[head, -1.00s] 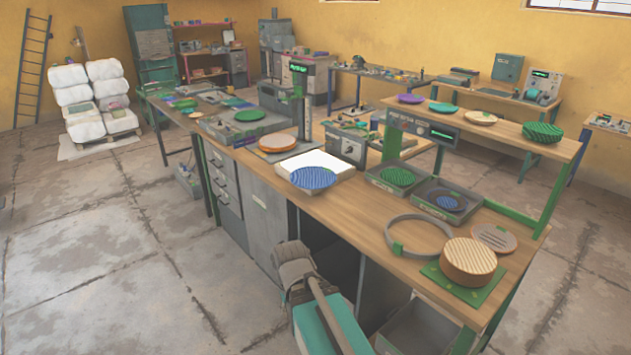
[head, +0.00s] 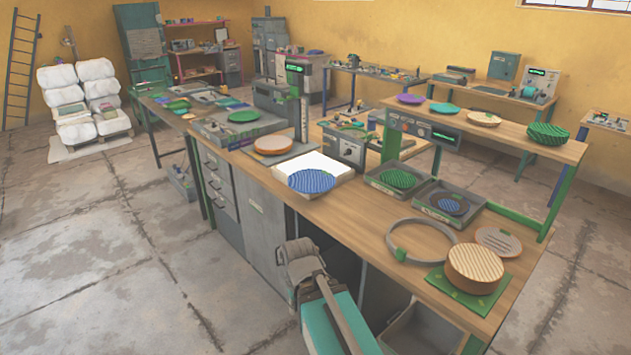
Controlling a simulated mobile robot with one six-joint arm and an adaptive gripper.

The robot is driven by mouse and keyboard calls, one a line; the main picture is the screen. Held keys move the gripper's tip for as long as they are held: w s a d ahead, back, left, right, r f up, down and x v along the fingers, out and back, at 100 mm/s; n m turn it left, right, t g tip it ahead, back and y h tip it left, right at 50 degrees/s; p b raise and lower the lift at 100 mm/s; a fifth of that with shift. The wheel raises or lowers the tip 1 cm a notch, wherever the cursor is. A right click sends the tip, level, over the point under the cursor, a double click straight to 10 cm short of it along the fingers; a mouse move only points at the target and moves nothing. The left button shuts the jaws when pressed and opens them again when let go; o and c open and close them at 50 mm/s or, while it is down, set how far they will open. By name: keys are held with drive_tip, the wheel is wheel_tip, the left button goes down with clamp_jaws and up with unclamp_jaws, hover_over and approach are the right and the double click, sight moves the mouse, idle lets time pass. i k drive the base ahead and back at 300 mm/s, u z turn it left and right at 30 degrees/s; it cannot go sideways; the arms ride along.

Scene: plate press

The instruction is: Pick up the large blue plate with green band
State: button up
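A large blue ribbed plate (head: 312,181) lies at the front edge of a bright white box (head: 342,168) on the long workbench; I cannot make out a green band on it from here. A smaller blue ribbed disc (head: 450,203) sits in a dark grey tray (head: 475,212) to its right, with a small green patch beside it. My arm, grey and teal, rises at the bottom centre in front of the bench.
On the bench (head: 375,232) stand a tray with a green plate (head: 398,179), a grey ring (head: 422,241), a thick tan disc (head: 475,267) and an orange plate (head: 273,145). A raised shelf (head: 490,133) holds several plates. Open floor lies left.

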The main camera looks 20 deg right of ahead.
sight(308, 180)
drive_tip(key=i, duration=0.85)
drive_tip(key=u, duration=0.05)
